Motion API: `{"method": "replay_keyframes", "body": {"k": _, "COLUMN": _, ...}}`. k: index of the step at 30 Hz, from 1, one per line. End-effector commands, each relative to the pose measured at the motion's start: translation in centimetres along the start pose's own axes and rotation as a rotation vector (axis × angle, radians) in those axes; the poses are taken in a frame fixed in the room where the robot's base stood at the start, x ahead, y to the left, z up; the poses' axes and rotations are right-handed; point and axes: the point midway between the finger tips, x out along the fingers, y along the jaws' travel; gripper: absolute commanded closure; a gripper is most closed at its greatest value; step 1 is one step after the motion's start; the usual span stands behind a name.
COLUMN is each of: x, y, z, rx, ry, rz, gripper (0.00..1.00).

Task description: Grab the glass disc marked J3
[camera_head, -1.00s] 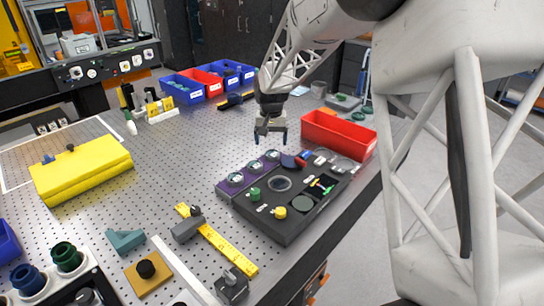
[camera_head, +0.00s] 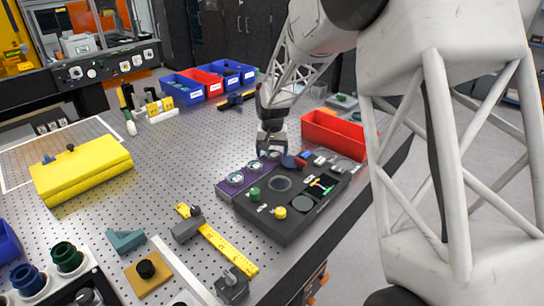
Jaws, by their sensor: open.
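A purple rack (camera_head: 224,188) on the left side of a black tray holds a row of round glass discs. The near disc (camera_head: 236,178) and the middle disc (camera_head: 253,167) are in plain view. The far disc (camera_head: 273,156) is partly hidden by my gripper. The marks on the discs are too small to read, so I cannot tell which is J3. My gripper (camera_head: 272,151) is open, pointing down, right at the far disc, with its fingers on either side of it in this view. I cannot tell whether they touch it.
The black tray (camera_head: 268,228) carries a green knob (camera_head: 254,193), a yellow knob (camera_head: 280,212) and small tools. A red bin (camera_head: 332,137) stands close behind to the right.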

Motion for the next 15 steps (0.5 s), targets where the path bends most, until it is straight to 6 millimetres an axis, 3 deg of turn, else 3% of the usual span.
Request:
{"method": "replay_keyframes", "body": {"k": 5, "x": -0.02, "y": 0.00, "z": 0.00, "rx": 0.000, "ry": 0.000, "rz": 0.000, "gripper": 0.16}}
{"method": "replay_keyframes", "body": {"k": 15, "x": -0.02, "y": 0.00, "z": 0.00, "rx": 0.000, "ry": 0.000, "rz": 0.000, "gripper": 0.67}}
